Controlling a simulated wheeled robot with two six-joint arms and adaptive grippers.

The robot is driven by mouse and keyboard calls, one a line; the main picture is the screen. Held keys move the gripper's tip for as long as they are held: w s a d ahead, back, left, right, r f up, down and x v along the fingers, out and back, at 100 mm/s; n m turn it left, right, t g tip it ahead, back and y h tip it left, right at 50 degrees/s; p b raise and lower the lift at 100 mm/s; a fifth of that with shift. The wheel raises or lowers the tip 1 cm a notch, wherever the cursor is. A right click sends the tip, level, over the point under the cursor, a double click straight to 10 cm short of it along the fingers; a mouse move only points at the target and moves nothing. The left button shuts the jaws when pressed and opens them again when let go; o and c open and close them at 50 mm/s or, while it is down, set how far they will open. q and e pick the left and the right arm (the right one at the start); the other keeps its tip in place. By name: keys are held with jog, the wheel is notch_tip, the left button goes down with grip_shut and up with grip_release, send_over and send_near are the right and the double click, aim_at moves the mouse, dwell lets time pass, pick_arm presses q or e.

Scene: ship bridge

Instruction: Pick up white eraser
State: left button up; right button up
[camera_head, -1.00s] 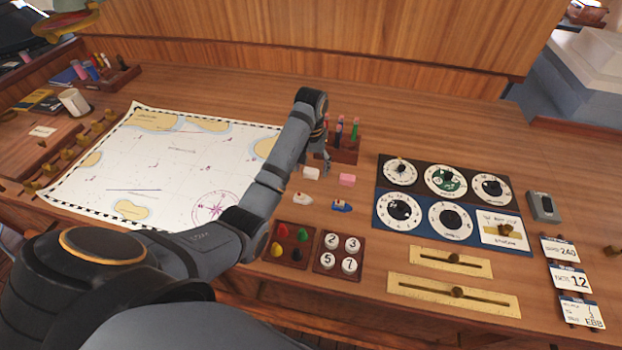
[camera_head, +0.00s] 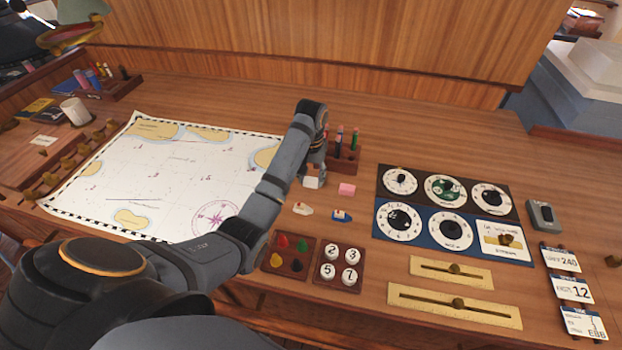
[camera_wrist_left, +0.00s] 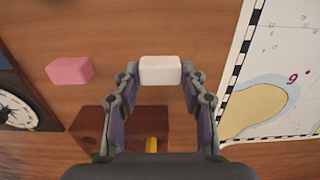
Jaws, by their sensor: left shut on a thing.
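The white eraser (camera_head: 312,183) is a small white block near the middle of the desk, right of the chart. My left gripper (camera_head: 314,172) reaches down over it. In the left wrist view the white eraser (camera_wrist_left: 160,70) sits between the two fingertips of my left gripper (camera_wrist_left: 160,76), which is shut on it. I cannot tell whether the eraser is clear of the desk. My right gripper is not in view.
A pink eraser (camera_head: 347,189) lies just right of the white one. A wooden pen holder (camera_head: 343,158) stands close behind. Two small boat models (camera_head: 303,209) lie in front. A dial panel (camera_head: 378,200) is to the right and the chart (camera_head: 180,180) to the left.

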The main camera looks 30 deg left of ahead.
pick_arm(q)
notch_tip(320, 180, up, 3)
jog(key=shift+f+p, duration=0.1)
jog(key=shift+p, duration=0.35)
jog(key=s+a+r+p, duration=0.6)
jog(key=s+r+p, duration=0.3)
jog(key=s, duration=0.3)
jog(key=shift+s+a+r+p, duration=0.15)
jog(key=shift+a+r+p, duration=0.2)
jog(key=shift+p, duration=0.15)
